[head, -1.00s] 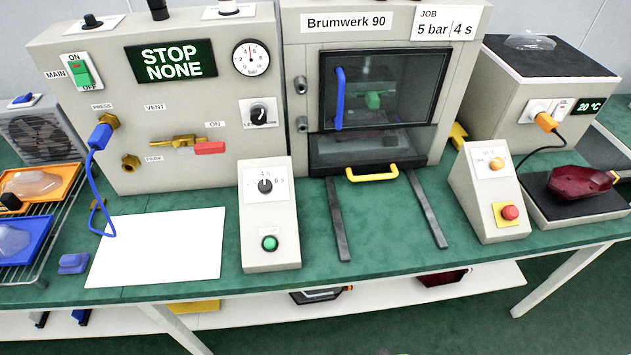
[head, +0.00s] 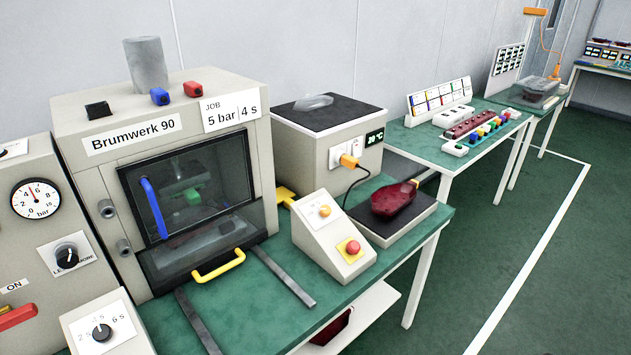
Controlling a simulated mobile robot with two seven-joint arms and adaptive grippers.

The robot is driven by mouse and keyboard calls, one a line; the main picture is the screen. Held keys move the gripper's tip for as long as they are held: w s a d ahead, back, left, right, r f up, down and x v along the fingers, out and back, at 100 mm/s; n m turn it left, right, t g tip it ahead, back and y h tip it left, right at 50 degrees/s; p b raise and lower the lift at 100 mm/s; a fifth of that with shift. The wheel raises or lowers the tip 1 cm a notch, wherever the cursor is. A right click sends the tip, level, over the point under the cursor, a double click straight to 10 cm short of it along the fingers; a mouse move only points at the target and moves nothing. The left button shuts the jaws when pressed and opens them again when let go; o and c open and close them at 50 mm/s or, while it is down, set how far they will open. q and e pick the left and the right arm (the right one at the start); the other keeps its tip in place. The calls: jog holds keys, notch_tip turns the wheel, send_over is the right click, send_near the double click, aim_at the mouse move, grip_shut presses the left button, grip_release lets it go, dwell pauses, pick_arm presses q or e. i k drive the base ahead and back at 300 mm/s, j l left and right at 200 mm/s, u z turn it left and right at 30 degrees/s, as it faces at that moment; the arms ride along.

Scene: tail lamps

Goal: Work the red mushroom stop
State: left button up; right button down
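The red mushroom stop (head: 353,247) sits on a yellow square plate on the sloped front of a small beige control box (head: 329,262). The box stands on the green bench, right of the Brumwerk 90 machine (head: 100,110). Neither of my grippers shows in the head view.
The machine has a blue door handle (head: 153,208) and a yellow drawer handle (head: 218,266). Two dark rails (head: 283,277) lie before it. A dark red lamp (head: 394,199) rests on a black pad to the right. Open floor (head: 500,270) lies beyond the bench's right end.

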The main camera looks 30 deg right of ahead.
aim_at(353, 246)
jog(key=k+z, duration=0.1)
jog(key=z, duration=1.2)
